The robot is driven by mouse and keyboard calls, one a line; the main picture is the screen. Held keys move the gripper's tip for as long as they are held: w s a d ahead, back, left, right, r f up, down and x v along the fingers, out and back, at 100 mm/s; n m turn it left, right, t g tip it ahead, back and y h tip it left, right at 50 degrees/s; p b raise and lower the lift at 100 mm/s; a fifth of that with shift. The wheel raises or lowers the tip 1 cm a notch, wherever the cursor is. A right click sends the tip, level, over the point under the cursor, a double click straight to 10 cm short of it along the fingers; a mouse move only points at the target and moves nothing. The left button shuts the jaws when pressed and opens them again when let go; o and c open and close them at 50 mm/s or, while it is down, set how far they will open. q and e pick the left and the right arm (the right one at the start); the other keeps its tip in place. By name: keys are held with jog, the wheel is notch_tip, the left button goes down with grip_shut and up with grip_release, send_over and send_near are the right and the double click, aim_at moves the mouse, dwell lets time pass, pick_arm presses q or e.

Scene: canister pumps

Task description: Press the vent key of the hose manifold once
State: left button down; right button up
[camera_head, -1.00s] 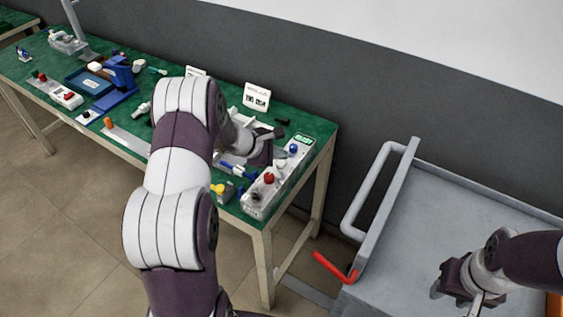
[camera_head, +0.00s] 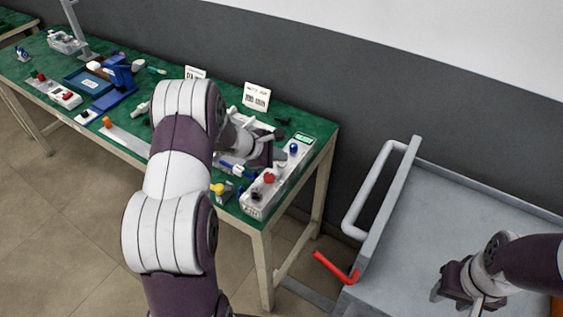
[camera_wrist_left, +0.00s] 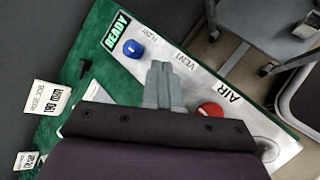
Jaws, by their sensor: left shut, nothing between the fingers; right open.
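The hose manifold (camera_head: 287,178) is a long pale box at the right end of the green bench. It carries a green READY display (camera_wrist_left: 117,31), a blue knob (camera_wrist_left: 132,48) and a red knob (camera_wrist_left: 209,112). The VENT label (camera_wrist_left: 186,62) lies between the two knobs. My left gripper (camera_wrist_left: 160,72) is shut and empty, its fingertips over the panel beside this label. The vent key itself is hidden, and I cannot tell whether the fingertips touch it. My right gripper (camera_head: 457,302) is open and empty, over the grey cart.
The grey cart (camera_head: 440,195) stands right of the bench, with a pale handle and a red lever (camera_head: 335,266). A yellow-topped part (camera_head: 218,189) sits left of the manifold. Small sign cards (camera_head: 256,97) stand behind. A blue stand (camera_head: 117,80) is further left.

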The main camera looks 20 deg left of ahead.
aim_at(279, 164)
pick_arm(q)
jog(key=shift+f+b, duration=0.4)
jog(key=shift+r, duration=0.15)
dwell(0.4)
jog(key=shift+r+p, duration=0.55)
jog(key=shift+r, duration=0.25)
notch_tip(279, 164, up, 5)
jog(key=p, duration=0.3)
jog(key=shift+p, duration=0.35)
dwell(0.4)
